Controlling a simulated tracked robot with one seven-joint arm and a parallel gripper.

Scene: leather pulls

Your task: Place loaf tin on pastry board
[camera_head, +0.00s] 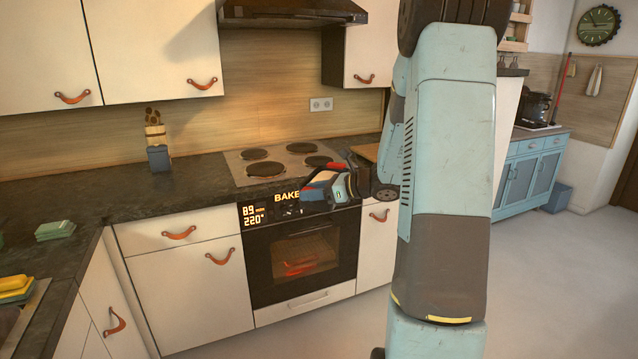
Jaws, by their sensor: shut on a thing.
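My gripper (308,195) is in front of the oven's control panel, at the front edge of the counter. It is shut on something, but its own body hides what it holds. I cannot make out the loaf tin. A wooden board (367,152), likely the pastry board, lies on the dark counter right of the hob. My arm hides its right part. My gripper is left of the board and nearer to me.
The oven (305,260) is closed under the hob (262,169), its display lit with "BAKE". A reddish shape shows in its window. A blue-grey block (159,158) and green stacked things (55,230) stand on the left counter (110,195). Floor is clear at right.

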